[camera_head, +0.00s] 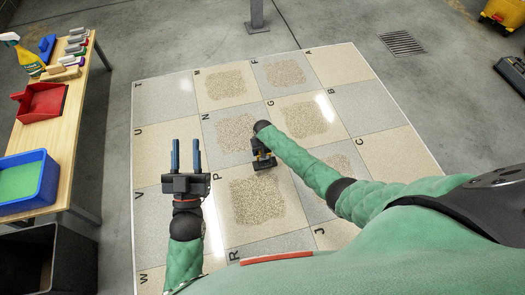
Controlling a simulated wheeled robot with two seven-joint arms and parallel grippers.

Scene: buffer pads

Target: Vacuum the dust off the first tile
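A floor of lettered beige and grey tiles (165,100) lies in front of me. Several tiles carry brown speckled dust patches: one right of the letter P (257,203), one by N (237,132), one by G (303,119), one by M (226,84) and one by F (285,73). Another patch (342,166) is partly hidden by my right arm. My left gripper (186,155) is open and empty, its two blue fingers apart over the left tiles. My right gripper (265,162) points down between the N and P patches; its fingers are hidden. Which tile is first is not marked.
A wooden table (60,140) at the left holds a spray bottle (22,55), brushes, a red dustpan (40,102) and a blue tray (28,182). A dark bin (45,260) is below. A floor drain (402,43) and yellow equipment (503,14) are at the upper right.

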